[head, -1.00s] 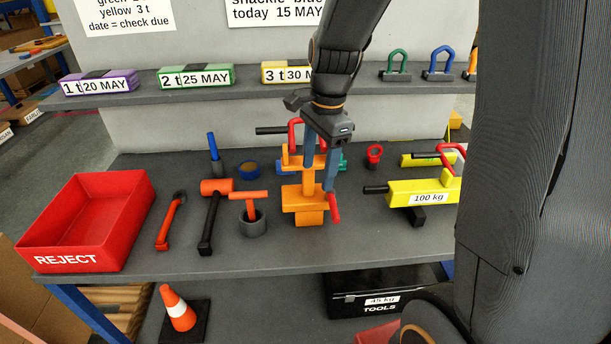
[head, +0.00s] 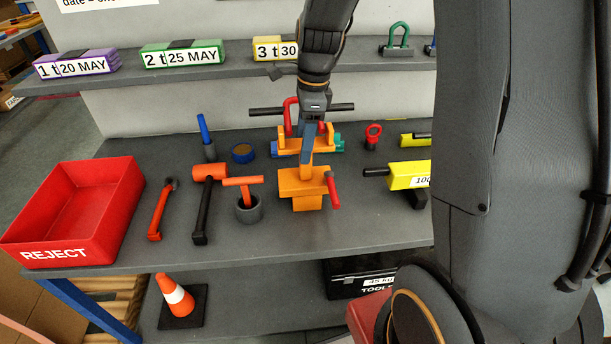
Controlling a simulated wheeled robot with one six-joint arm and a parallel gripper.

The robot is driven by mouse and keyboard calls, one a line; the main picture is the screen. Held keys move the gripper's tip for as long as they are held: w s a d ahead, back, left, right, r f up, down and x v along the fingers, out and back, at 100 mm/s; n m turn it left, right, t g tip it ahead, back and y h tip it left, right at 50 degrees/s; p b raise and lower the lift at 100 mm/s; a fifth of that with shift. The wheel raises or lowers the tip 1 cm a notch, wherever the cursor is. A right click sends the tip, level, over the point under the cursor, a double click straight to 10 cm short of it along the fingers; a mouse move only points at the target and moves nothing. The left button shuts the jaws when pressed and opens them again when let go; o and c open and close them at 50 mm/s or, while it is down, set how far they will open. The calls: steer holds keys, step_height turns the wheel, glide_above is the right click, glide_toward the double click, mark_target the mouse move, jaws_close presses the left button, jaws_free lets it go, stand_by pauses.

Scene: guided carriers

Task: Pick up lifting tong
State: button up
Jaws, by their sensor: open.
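An orange block (head: 302,188) with an upright orange post and a red lever (head: 333,190) stands near the middle of the grey bench. Behind it is an orange carrier (head: 325,141) with blue and teal ends, a black crossbar (head: 343,107) and a red handle. I cannot tell for sure which of these is the lifting tong. My gripper (head: 306,158) points down over the orange block at the top of its post. It is open. Its blue fingers overlap in the head view, so I cannot see whether the post is between them.
A red REJECT tray (head: 70,225) stands at the left, with hammers (head: 208,200) and a grey cup (head: 249,208) between it and the block. A yellow 100 kg device (head: 405,177) is at the right. A shelf (head: 225,78) runs behind.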

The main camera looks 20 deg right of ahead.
mark_target(306, 167)
steer(key=shift+f+p, duration=0.95)
steer(key=shift+f, duration=1.6)
steer(key=shift+c, duration=0.4)
jaws_close()
steer(key=shift+r, duration=0.1)
